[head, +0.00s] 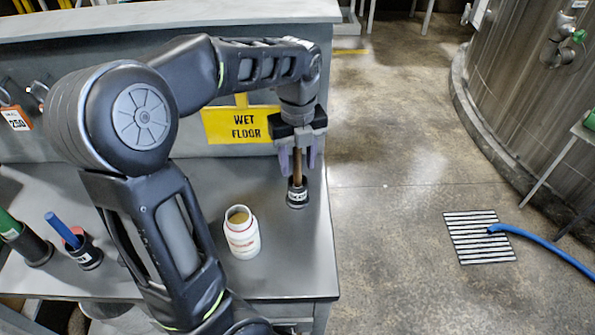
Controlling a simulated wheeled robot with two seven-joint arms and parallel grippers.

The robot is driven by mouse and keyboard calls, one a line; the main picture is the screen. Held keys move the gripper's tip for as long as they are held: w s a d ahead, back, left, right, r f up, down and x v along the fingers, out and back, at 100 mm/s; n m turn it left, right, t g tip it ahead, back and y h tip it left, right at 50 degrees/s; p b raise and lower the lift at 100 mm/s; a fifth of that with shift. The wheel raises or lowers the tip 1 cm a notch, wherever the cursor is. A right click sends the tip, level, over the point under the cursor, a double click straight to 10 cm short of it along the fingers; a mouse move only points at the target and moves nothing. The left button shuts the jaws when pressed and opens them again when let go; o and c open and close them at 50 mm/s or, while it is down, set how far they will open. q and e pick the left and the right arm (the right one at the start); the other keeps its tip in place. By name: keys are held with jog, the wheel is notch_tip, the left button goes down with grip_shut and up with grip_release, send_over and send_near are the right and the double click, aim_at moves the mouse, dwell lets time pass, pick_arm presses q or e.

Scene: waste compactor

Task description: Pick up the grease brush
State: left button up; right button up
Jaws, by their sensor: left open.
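A brush-like tool with a brown handle (297,165) stands upright in a small black labelled holder (298,195) near the right edge of the grey table. The label is too small to read, and the lower end of the tool is hidden in the holder. My left gripper (299,167) points down over it and is open. Its fingers are on either side of the brown handle; I cannot tell whether they touch it. My right gripper is not in view.
An open white jar (242,233) with tan contents stands left of the holder. Blue-handled (62,229) and green-handled (10,225) tools stand in dark holders at the left. A yellow "WET FLOOR" sign (238,125) is behind. The floor right of the table holds a drain (478,238) and blue hose (545,245).

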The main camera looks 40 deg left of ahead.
aim_at(297, 175)
pick_arm(q)
jog(key=shift+f, duration=1.45)
grip_shut()
